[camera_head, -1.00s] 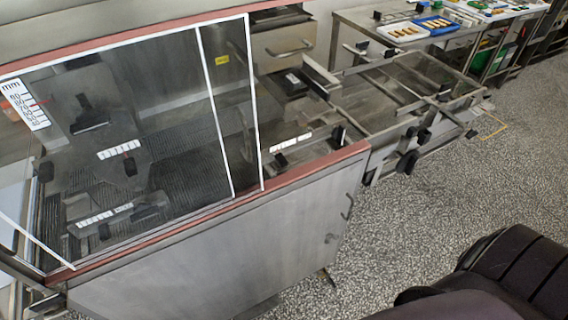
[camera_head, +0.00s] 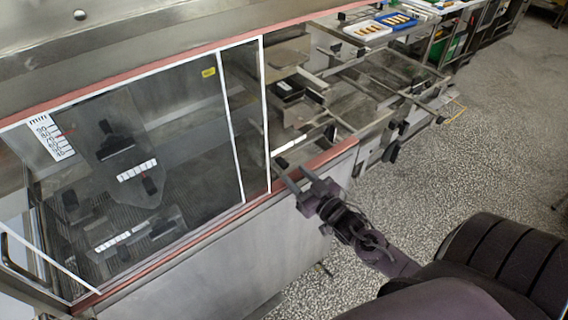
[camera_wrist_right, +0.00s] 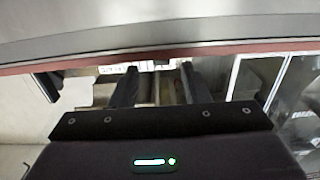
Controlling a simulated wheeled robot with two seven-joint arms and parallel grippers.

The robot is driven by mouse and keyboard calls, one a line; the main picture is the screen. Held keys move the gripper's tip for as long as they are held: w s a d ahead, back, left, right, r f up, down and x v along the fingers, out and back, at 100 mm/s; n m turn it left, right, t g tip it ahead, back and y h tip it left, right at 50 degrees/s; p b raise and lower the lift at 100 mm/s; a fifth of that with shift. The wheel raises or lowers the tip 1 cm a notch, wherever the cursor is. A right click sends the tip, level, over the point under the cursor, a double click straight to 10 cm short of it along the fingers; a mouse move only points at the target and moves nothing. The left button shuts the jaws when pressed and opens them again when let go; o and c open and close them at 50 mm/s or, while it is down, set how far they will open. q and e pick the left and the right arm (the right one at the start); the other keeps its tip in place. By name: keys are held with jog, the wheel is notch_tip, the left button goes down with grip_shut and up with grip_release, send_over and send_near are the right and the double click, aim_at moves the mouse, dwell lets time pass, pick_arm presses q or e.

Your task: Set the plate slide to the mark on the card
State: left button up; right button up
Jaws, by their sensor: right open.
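A white scale card (camera_head: 50,137) headed "mm", with a red mark beside its numbers, is behind the glass at the upper left of the head view. White scale strips lie on the machine: one on the middle plate (camera_head: 137,171), one lower down (camera_head: 120,240), and one right of the glass (camera_head: 289,144). I cannot tell which part is the plate slide. My right gripper (camera_head: 291,176) is open and empty at the red front rim, just right of the glass. In the right wrist view its two fingers (camera_wrist_right: 158,88) are apart, with blurred machine parts beyond. My left gripper is not in view.
The white-edged glass guard (camera_head: 190,130) stands left of my right gripper. The red rim (camera_head: 328,156) runs along the machine's front. Rails and black knobs (camera_head: 391,152) stick out at the right. The speckled floor (camera_head: 440,190) is clear.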

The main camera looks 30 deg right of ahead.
aim_at(286, 167)
jog(key=w, duration=0.3)
jog(key=w+p, duration=0.1)
jog(key=shift+w+a+r, duration=0.2)
jog(key=shift+w+a, duration=0.05)
jog(key=shift+w+f, duration=0.15)
jog(key=shift+w, duration=0.35)
jog(key=shift+s, duration=0.1)
grip_shut()
